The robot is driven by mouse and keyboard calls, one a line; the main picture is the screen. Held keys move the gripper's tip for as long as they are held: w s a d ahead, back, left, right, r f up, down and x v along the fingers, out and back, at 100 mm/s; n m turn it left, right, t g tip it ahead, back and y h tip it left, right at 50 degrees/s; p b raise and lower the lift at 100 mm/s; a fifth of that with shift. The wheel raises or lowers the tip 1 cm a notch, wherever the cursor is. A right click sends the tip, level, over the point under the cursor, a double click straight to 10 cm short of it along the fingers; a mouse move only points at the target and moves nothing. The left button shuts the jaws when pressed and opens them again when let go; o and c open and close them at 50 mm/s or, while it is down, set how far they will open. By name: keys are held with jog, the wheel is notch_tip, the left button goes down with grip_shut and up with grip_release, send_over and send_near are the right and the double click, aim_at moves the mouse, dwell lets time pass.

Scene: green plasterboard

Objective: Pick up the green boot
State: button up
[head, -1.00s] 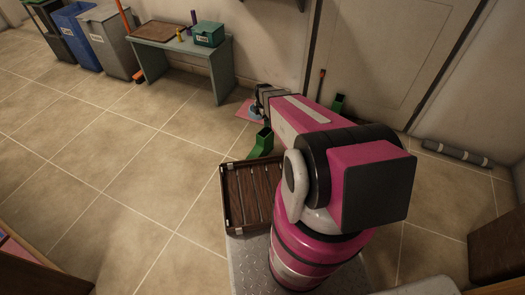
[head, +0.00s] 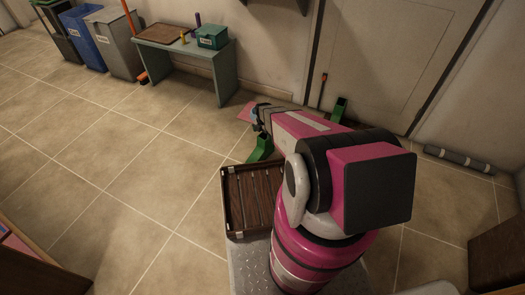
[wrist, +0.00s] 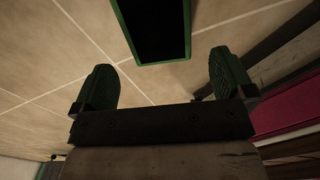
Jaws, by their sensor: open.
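Another green item (head: 339,110) stands by the wall, right of my arm. A grey-green bench (head: 222,77) with a green box (head: 212,37) stands at the back.

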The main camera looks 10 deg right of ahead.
aim_at(263, 137)
notch_tip(263, 137, down, 5)
jog(key=shift+s+r, duration=0.15)
jog(key=shift+r, duration=0.05)
jog(key=shift+c, duration=0.3)
jog(key=c, duration=1.4)
jog(key=shift+r, duration=0.1)
